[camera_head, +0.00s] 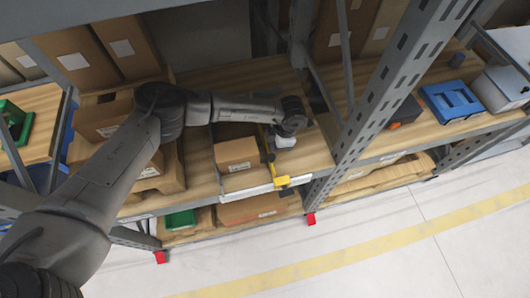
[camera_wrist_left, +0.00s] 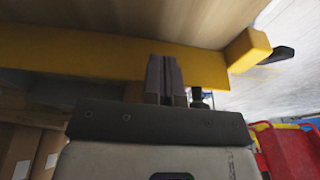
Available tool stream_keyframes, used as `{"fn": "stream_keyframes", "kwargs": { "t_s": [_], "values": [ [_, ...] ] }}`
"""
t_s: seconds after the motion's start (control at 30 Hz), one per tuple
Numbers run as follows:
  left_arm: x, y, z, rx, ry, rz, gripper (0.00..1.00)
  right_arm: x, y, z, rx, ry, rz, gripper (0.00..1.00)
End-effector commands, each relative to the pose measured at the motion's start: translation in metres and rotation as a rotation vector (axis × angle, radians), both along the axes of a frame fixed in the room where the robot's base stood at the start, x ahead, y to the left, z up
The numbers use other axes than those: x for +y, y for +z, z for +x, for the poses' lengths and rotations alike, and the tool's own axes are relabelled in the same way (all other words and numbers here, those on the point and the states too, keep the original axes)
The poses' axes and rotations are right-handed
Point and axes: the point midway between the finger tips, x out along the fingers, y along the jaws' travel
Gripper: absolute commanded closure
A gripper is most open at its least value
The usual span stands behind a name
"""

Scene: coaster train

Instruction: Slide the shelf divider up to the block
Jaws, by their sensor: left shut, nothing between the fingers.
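The yellow shelf divider (camera_head: 282,182) stands on the wooden shelf, with its end at the shelf's front edge. In the left wrist view the yellow divider (camera_wrist_left: 80,50) runs across the upper part. A brown cardboard block (camera_head: 237,153) sits close to the divider on its left in the head view; my gripper partly hides whether they touch. My left gripper (camera_head: 268,152) is shut and empty beside the divider. Its closed fingers (camera_wrist_left: 164,78) are up against or very near the yellow bar in the wrist view; contact cannot be told. My right gripper is not in view.
A perforated grey upright (camera_head: 385,92) stands right of the divider, with free wooden shelf (camera_head: 312,152) between. A blue bin (camera_head: 450,101) lies beyond it. Boxes crowd the left and back. A lower shelf holds a green item (camera_head: 180,219) and cartons.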

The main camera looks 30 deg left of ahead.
Motion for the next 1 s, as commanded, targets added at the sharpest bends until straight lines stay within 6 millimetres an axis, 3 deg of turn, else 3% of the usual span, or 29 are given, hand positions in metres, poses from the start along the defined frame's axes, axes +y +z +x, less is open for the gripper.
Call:
{"fn": "stream_keyframes", "kwargs": {
  "t_s": [0.5, 1.0],
  "values": [
    [-0.007, 0.043, 0.008, -0.002, 0.0, 0.001, 1.0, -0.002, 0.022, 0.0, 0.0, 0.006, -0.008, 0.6],
    [-0.009, 0.049, 0.009, -0.003, 0.0, 0.0, 1.0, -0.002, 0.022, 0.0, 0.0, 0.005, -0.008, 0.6]
  ]
}}
